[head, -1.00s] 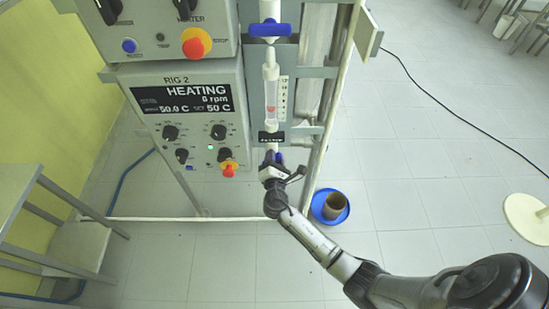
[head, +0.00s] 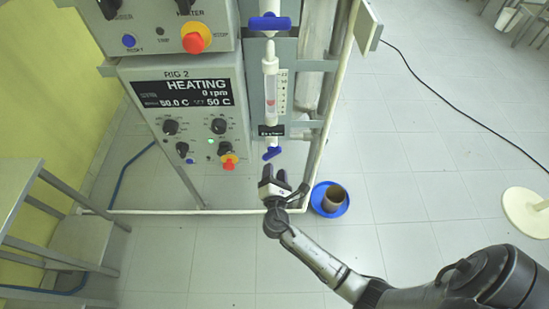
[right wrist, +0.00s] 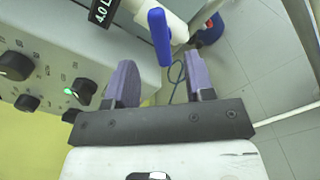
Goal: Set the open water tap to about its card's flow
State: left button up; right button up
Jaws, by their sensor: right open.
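A white vertical water line runs down beside the rig. A blue tap handle (head: 272,153) sits at its lower end, tilted in the head view. It also shows in the right wrist view (right wrist: 160,38), just beyond the fingertips. Above it is a clear flow tube (head: 270,88) with a red float low in it and a scale beside it. A black card (head: 271,131) hangs between tube and tap; in the right wrist view the card (right wrist: 103,12) reads "4.0 L", partly cut off. My right gripper (head: 275,176) is open and empty, just below the handle and apart from it. My left gripper is out of view.
A second blue handle (head: 268,23) lies across the line higher up. The heating control box (head: 185,118), with knobs and a red stop button, stands just left. A blue dish with a brown pot (head: 332,198) is on the floor at right. Floor further right is mostly clear.

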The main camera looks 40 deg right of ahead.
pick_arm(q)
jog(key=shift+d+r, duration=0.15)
pick_arm(e)
jog(key=v, duration=0.5)
jog(key=shift+s+a, duration=0.25)
jog(key=shift+s, duration=0.05)
